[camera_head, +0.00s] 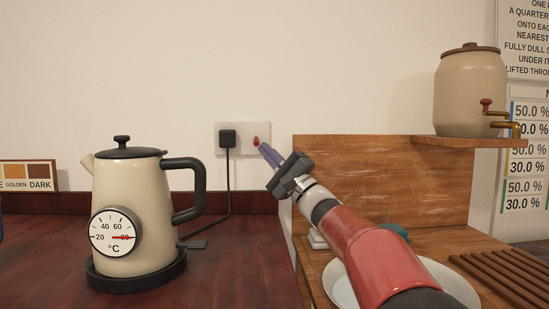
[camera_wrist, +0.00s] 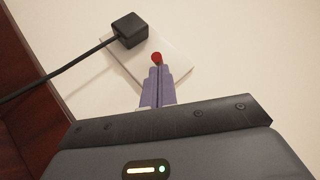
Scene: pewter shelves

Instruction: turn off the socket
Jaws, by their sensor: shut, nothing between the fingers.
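The socket (camera_head: 243,130) is a white wall plate behind the counter, with a black plug (camera_head: 227,138) in its left side and a small red switch (camera_head: 256,141) on its right. My gripper (camera_head: 265,150) is shut and empty, its purple fingers pointing at the red switch. In the wrist view the plate (camera_wrist: 177,62), the black plug (camera_wrist: 129,30) and the red switch (camera_wrist: 156,58) show, with the fingertips (camera_wrist: 156,68) right at the switch's lower edge. I cannot tell whether they touch it. The switch's on or off position is unclear.
A cream kettle (camera_head: 130,205) with a temperature dial stands on a black base at the left, its cord running to the plug. A wooden shelf unit (camera_head: 385,175) with a stoneware dispenser (camera_head: 470,92) is at the right. A white plate (camera_head: 455,283) and a slatted rack (camera_head: 505,280) lie below it.

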